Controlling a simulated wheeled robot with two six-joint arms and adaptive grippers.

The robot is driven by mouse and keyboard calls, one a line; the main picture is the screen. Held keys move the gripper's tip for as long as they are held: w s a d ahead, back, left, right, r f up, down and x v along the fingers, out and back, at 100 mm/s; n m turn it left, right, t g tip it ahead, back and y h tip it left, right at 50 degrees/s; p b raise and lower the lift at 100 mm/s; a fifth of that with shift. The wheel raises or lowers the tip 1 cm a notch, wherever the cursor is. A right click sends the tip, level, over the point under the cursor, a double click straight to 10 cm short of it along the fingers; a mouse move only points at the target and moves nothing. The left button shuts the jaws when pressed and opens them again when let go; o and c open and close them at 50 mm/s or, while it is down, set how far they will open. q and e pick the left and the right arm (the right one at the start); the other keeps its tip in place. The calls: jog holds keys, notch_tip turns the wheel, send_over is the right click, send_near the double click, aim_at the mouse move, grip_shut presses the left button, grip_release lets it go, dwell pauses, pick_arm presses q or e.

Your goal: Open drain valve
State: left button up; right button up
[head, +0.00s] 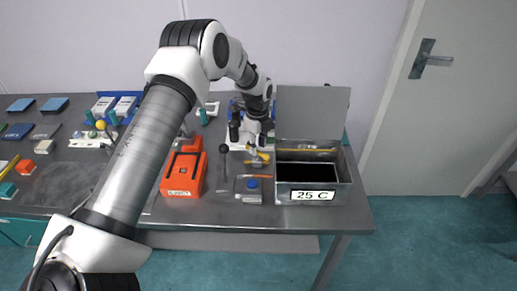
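My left arm reaches over the bench, and my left gripper (254,141) points down just left of the open metal bath labelled "25 C" (313,196). The gripper is small and dark here, and whether its fingers are open or shut is unclear. A small yellow part (257,159), possibly the drain valve handle, shows right below the fingertips beside the bath's left wall. I cannot tell whether the gripper touches it. The valve's position is not readable. My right gripper is not in view.
The bath's grey lid (312,112) stands raised behind it. An orange box (183,174) and a small clear case with a blue knob (252,184) sit on the bench (225,212) to its left. Several blocks and samples lie farther left. A door is at the right.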

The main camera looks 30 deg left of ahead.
pick_arm(q)
notch_tip(320, 180, down, 2)
jog(key=shift+s+f, duration=0.1)
jog(key=shift+s, duration=0.05)
jog(key=shift+f, duration=0.35)
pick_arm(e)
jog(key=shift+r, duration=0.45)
pick_arm(q)
grip_shut()
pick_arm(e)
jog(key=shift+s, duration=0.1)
pick_arm(q)
jog(key=shift+n, duration=0.4)
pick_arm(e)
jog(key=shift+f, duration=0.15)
pick_arm(q)
jog(key=shift+n+b, duration=0.45)
jog(key=shift+n, duration=0.75)
jog(key=shift+r+n+b, duration=0.1)
jog(key=shift+n+b, duration=0.2)
jog(key=shift+n, duration=1.7)
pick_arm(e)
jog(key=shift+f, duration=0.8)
